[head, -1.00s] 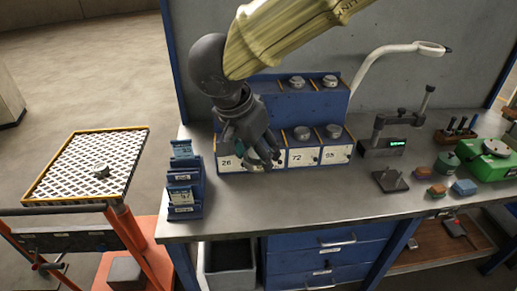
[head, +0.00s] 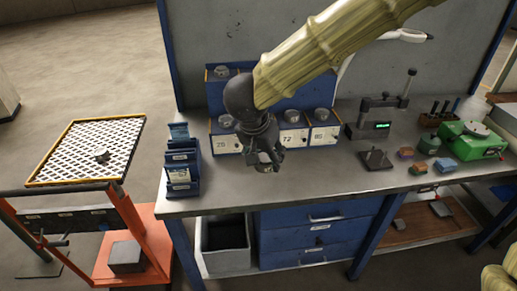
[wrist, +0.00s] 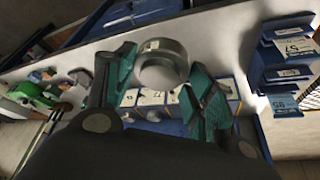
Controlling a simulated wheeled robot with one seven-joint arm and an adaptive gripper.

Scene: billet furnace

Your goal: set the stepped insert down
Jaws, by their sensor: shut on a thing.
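The stepped insert (wrist: 162,66) is a round grey metal piece with a wider flange and a narrower step. In the wrist view it sits between the two teal fingers of my gripper (wrist: 160,85), which is shut on it. In the head view my gripper (head: 266,157) points down over the front part of the workbench (head: 330,183), in front of the numbered blue rack. The insert (head: 264,169) shows just under the fingertips, mostly hidden by them. I cannot tell its exact height above the bench.
The blue rack (head: 227,145) carries several metal pieces on its two tiers. A blue card holder (head: 181,178) stands to its left. A gauge with a green display (head: 377,126), a dark plate and small coloured blocks are to the right. A mesh-topped cart (head: 70,155) stands left of the bench.

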